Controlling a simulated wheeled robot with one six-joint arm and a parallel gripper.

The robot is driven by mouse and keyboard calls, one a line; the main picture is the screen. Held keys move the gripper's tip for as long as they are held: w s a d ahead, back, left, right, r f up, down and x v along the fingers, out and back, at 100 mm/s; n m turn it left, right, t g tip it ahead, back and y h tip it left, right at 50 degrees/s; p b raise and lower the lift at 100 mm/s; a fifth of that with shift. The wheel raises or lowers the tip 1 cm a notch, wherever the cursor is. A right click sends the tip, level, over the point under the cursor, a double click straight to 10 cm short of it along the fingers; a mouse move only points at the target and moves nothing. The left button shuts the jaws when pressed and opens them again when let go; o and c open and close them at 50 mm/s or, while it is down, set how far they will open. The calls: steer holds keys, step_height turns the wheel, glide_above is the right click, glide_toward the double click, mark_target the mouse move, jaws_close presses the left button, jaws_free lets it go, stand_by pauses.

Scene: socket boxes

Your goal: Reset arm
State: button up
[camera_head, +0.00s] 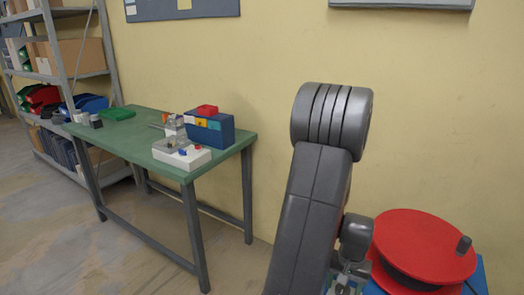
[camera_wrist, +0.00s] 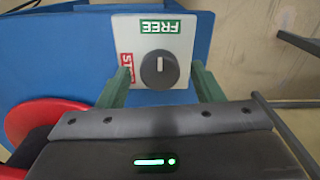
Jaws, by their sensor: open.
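My gripper (camera_wrist: 161,72) is open in the wrist view, its two green fingers apart. A black rotary knob (camera_wrist: 159,70) on a white socket plate (camera_wrist: 125,35) shows between the fingers, and I see no finger touching it. The knob's white mark is roughly vertical in the picture. The plate has a green FREE label (camera_wrist: 160,26) and a red label (camera_wrist: 127,61) partly hidden by the left finger; the writing appears upside down. In the head view my grey arm rises at the centre right, and my fingers cannot be made out there.
A blue panel (camera_wrist: 60,50) lies behind the plate. A red round disc (camera_head: 425,240) sits right of my arm. A green table (camera_head: 130,140) with small boxes stands at the left, with shelves (camera_head: 85,75) beyond. Floor in front of the table is clear.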

steer(key=n, duration=0.4)
steer(key=shift+p, duration=0.35)
steer(key=shift+n+p, duration=0.35)
steer(key=shift+n, duration=1.45)
